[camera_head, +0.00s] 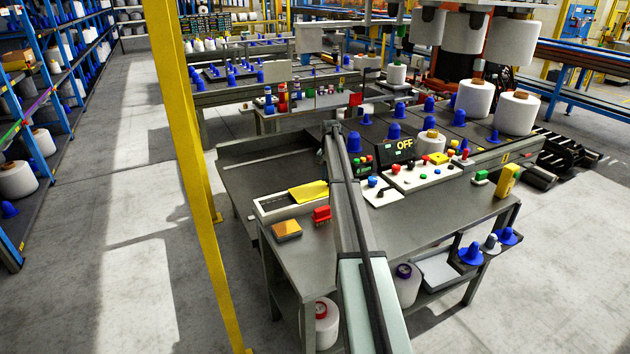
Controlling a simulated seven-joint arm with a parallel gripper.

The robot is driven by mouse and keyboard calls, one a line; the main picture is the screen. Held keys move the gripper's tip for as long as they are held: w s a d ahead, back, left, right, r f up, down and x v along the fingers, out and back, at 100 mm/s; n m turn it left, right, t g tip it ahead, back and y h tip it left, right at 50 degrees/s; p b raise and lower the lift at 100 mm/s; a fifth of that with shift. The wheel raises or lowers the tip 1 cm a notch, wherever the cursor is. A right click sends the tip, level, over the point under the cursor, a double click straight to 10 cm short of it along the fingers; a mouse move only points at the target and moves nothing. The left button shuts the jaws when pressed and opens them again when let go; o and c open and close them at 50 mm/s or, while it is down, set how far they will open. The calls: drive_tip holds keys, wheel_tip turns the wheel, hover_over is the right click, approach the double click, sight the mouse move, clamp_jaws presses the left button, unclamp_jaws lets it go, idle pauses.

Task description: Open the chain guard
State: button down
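I cannot tell for sure which thing is the chain guard. A yellow panel (309,191) lies slightly tilted over the right part of a long, low, light-coloured housing (269,205) on the left part of the grey workbench, and it may be the guard. The left part of the housing shows a dark slot. My arm reaches from the bottom of the picture over the bench, passing just right of the panel. My gripper (333,128) is at the far end, beyond the panel and apart from it. Its fingers are too small to make out.
The workbench (430,215) has clear room at front right. A red block (321,214) and an orange-yellow box (287,230) sit near the housing. A control panel (420,174) with buttons and an OFF display (404,144) stand behind. A yellow post (190,150) rises at left.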

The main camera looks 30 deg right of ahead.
drive_tip(key=shift+d, duration=1.45)
drive_tip(key=c, duration=0.7)
unclamp_jaws()
drive_tip(key=shift+c, duration=0.2)
wheel_tip(320, 180, up, 14)
drive_tip(key=shift+f, duration=0.1)
